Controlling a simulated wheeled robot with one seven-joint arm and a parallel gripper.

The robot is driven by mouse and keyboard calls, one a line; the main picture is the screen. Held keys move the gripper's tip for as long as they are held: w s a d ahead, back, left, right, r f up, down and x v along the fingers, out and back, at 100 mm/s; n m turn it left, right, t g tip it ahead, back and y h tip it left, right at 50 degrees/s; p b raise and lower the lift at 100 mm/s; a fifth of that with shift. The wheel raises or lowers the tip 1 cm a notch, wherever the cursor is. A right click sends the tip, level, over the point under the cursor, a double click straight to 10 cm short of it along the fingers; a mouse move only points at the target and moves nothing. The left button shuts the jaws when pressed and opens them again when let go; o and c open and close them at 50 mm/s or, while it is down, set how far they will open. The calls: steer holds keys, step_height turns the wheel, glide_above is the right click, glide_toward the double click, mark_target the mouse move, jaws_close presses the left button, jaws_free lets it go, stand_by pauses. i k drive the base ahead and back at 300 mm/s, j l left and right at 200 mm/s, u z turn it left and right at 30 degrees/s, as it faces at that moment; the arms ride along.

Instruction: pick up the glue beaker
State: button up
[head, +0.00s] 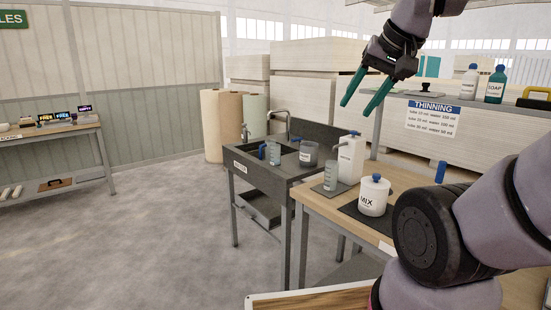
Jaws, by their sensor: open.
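My gripper (358,106) is in the head view at upper middle, with its two green fingers apart and empty. It hangs in the air, pointing down and left. A small clear graduated beaker (330,177) stands upright on the near workbench, beside a white pump dispenser (351,158). It may be the glue beaker; I cannot read a name on it. In the picture the gripper is above the beaker and apart from it. Another small clear beaker (274,154) is at the grey sink unit (291,175), and I cannot tell its contents.
A white MIX pot (374,195) with a blue knob stands right of the beaker on the wooden workbench (325,207). A grey jug (308,154) is at the sink. A shelf behind holds a SOAP bottle (495,87) and a THINNING sign (433,118). The floor at left is clear.

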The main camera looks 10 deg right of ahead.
mark_target(274, 148)
steer(key=i+j+z, duration=0.1)
steer(key=i+j, duration=0.15)
steer(key=i+j+z, duration=0.25)
steer(key=i+j, duration=0.15)
steer(key=j, duration=0.25)
steer(key=i+j+z, duration=0.2)
steer(key=i+j, duration=0.2)
steer(key=j, duration=0.3)
steer(key=i+j+z, duration=0.15)
steer(key=j, duration=0.2)
steer(key=i+j+z, duration=0.1)
steer(key=j, duration=0.25)
steer(key=i, duration=0.05)
